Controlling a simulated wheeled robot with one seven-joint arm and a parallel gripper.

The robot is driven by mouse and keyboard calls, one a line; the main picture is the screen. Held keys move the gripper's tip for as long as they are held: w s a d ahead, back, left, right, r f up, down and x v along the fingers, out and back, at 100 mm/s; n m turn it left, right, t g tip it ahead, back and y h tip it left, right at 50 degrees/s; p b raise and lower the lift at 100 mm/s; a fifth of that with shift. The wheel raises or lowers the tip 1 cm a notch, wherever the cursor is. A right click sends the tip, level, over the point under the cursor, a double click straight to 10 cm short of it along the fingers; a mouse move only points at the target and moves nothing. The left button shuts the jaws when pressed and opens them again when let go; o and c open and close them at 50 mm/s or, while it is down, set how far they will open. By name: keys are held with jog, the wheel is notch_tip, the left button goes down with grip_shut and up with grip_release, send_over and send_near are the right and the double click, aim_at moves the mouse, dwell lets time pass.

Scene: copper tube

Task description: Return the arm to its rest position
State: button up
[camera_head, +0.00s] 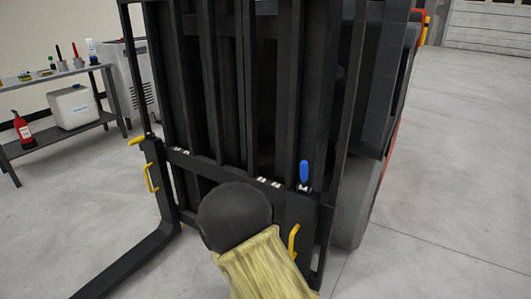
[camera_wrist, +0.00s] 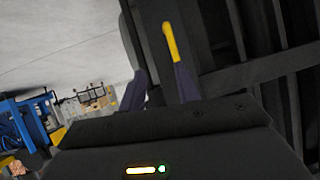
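My arm shows in the head view as a dark round joint and a yellow sleeve low in the middle, in front of a forklift's black mast (camera_head: 222,80). My gripper is hidden in the head view. In the wrist view my gripper (camera_wrist: 161,74) has its two dark fingers apart, with nothing seen held between them. A yellow handle (camera_wrist: 170,42) shows just beyond the right finger; I cannot tell whether they touch. No copper tube is seen.
In the head view, yellow handles (camera_head: 294,241) and a blue-handled lever (camera_head: 304,172) are on the forklift's carriage. A fork (camera_head: 135,262) reaches out low at left. A grey shelf table (camera_head: 98,72) with a red extinguisher (camera_head: 23,132) stands at far left. The right floor is clear.

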jog(key=s+d+r+n+g+y+p, duration=0.1)
jog(key=s+d+r+n+g+p, duration=0.2)
jog(key=r, duration=0.4)
jog(key=s+d+r+n+g+y+p, duration=0.1)
jog(key=s+d+r+g+y+p, duration=0.2)
jog(key=s+r, duration=0.35)
jog(key=s+d+r+n+g+p, duration=0.2)
jog(key=s+d+r+g+p, duration=0.15)
jog(key=r, duration=0.45)
notch_tip(320, 180, up, 38)
jog(key=p, duration=3.7)
jog(key=shift+d+f+t, duration=0.2)
jog(key=shift+f+t, duration=0.05)
jog(key=shift+t, duration=0.1)
jog(key=shift+d, duration=0.1)
